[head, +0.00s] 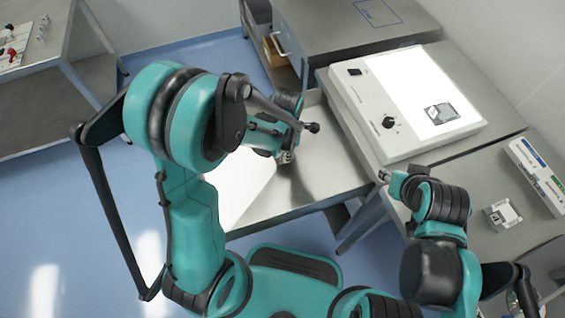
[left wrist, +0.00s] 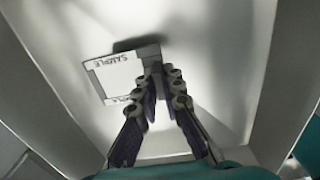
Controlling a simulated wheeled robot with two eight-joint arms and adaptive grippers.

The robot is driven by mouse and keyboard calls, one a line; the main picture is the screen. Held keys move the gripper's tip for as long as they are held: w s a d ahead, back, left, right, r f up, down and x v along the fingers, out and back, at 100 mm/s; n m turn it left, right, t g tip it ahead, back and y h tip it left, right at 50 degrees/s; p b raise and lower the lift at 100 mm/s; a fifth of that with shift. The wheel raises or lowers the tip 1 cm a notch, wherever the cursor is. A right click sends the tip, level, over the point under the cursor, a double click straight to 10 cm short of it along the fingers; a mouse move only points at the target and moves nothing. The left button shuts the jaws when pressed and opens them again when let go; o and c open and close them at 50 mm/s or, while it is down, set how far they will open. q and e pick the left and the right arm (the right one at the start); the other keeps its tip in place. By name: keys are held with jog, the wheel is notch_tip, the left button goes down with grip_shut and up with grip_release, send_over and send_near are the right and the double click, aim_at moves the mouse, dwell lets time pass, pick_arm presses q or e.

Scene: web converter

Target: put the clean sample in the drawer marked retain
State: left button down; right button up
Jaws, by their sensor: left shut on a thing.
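A white sample card (left wrist: 115,76) with a dark frame and the word SAMPLE shows in the left wrist view, with a grey block (left wrist: 147,54) at its edge. My left gripper (left wrist: 166,82) is shut on this sample at the block side. The sample is inside an open metal drawer (head: 318,185), over its floor; whether it touches the floor I cannot tell. In the head view my left gripper (head: 286,157) is down in the drawer and hides the sample. No drawer marking is readable. My right gripper (head: 384,175) is near the light box's front edge, its jaws unclear.
A light box (head: 372,125) stands behind the drawer, with another framed sample (head: 440,113) on its lit panel. A further framed piece (head: 502,214) lies on the right bench by a labelled strip (head: 540,172). A grey cabinet (head: 345,30) stands at the back.

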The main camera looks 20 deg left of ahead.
aim_at(283, 166)
pick_arm(q)
jog(key=shift+a+f, duration=0.4)
jog(key=shift+a, duration=0.2)
jog(key=shift+f+b, duration=1.05)
jog(key=shift+f, duration=0.85)
jog(key=shift+f, duration=0.2)
jog(key=c, duration=1.7)
grip_release()
jog(key=shift+r, duration=0.1)
